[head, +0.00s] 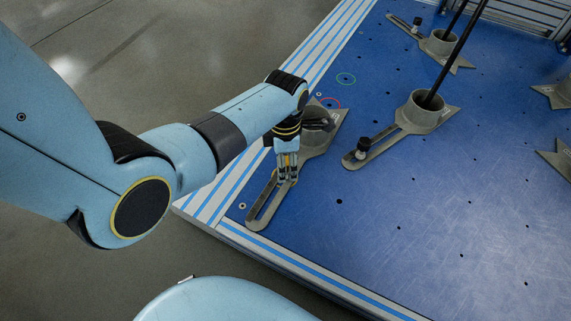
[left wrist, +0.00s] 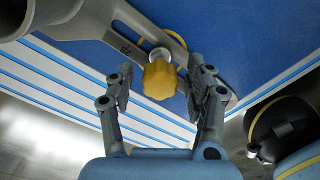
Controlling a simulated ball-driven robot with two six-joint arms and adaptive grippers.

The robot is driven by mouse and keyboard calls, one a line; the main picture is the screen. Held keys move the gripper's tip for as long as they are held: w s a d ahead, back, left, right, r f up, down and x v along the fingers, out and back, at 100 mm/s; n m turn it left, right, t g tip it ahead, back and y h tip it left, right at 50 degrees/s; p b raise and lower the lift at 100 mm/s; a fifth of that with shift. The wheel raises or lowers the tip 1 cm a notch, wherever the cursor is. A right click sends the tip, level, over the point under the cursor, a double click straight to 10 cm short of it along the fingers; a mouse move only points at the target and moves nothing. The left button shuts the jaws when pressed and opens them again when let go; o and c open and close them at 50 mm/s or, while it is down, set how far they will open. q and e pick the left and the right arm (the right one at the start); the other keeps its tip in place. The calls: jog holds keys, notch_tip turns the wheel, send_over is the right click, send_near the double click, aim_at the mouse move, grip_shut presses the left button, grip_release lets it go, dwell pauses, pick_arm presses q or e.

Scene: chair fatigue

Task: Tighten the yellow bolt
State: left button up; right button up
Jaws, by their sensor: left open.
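The yellow bolt (left wrist: 160,80) has a lobed knob head. In the left wrist view it stands in the slot of a grey slotted bracket (left wrist: 122,20), which lies on the blue table top. My left gripper (left wrist: 161,74) is open, with one finger on each side of the knob and visible gaps to both. In the head view my left gripper (head: 287,174) points down over the slotted arm of the bracket (head: 262,206) near the table's corner. The bolt is hard to make out there among the fingers. My right gripper is not in view.
A second grey bracket (head: 427,114) with a black knob bolt (head: 362,147) and a black rod stands to the right. More brackets stand behind and at the right edge. The front right surface is clear.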

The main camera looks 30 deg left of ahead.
pick_arm(q)
jog(key=shift+w+r+n+p, duration=0.1)
jog(key=shift+r+n+p, duration=0.1)
jog(key=shift+n+p, duration=0.5)
jog(key=shift+n, duration=1.1)
jog(key=shift+f, duration=0.15)
jog(key=shift+n, duration=0.3)
